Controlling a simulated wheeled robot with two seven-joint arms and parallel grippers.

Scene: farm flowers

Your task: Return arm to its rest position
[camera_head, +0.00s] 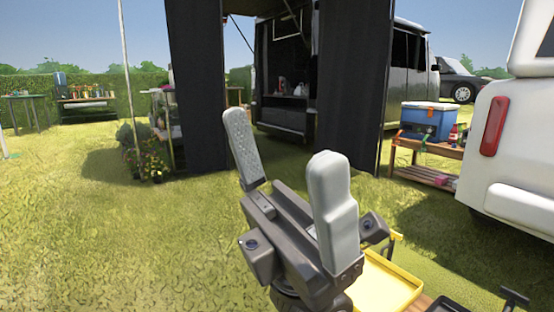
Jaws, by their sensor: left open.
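My left gripper (288,172) fills the middle of the head view, raised in front of the camera with its two pale grey fingers pointing up. The fingers stand wide apart and nothing is between them. The dark gripper body is below them, and the arm drops out of the bottom of the picture. The gripper touches nothing that I can see. My right gripper is not in view.
A yellow tray (388,290) lies low behind the gripper at the lower right. A wooden bench (432,148) with a blue cooler (428,121) stands at the right, beside a white vehicle (517,150). Dark curtains (357,80) hang behind. The grass (90,240) at the left is clear.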

